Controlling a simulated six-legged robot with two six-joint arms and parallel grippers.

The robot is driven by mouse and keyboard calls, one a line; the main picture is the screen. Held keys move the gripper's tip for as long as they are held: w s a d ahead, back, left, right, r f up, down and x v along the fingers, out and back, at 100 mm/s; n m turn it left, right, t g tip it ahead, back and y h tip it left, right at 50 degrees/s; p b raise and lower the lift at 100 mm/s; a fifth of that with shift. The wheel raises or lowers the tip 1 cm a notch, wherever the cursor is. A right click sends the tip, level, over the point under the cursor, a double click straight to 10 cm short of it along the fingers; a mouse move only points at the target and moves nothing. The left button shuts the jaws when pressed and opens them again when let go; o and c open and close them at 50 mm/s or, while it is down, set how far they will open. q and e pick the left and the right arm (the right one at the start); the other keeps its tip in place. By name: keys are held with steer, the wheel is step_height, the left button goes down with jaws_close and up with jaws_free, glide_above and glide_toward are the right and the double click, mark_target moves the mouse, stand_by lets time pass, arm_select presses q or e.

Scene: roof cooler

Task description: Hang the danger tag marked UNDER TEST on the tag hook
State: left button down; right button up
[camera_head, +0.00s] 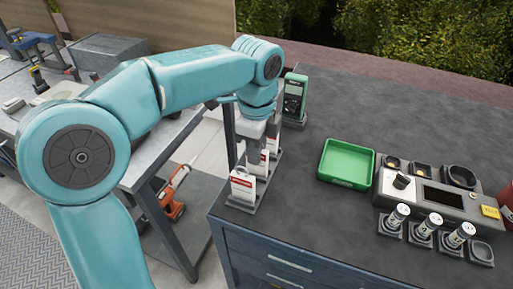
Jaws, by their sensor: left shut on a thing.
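My left gripper (264,141) points down over a dark rack (240,205) at the left edge of the dark bench. White danger tags with red headers stand in a row there. The nearest tag (243,187) stands clear in front of the gripper. A second tag (261,166) is behind it, and part of another (272,146) shows beside the fingers. The gripper is shut on a tag at the far part of the row; its fingertips are partly hidden. The print is too small to tell which tag reads UNDER TEST. I cannot make out the tag hook. My right gripper is not in view.
A green handheld meter (294,99) stands just behind the rack. A green tray (346,163) lies to the right. A grey test unit (431,194) with several white-capped cylinders (422,229) stands farther right. The bench's back middle is clear.

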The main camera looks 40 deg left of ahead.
arm_select(q)
steer(key=shift+f, duration=0.2)
steer(key=c, duration=1)
jaws_free()
steer(key=shift+f+b, duration=0.15)
steer(key=shift+b, duration=0.3)
steer(key=r+p, duration=0.2)
steer(key=r, duration=0.3)
steer(key=r+p, duration=0.2)
steer(key=r, duration=0.4)
steer(key=r+p, duration=0.2)
steer(key=r, duration=0.3)
steer(key=shift+w+a+r, duration=0.1)
steer(key=shift+a+r, duration=0.15)
steer(key=shift+r, duration=0.1)
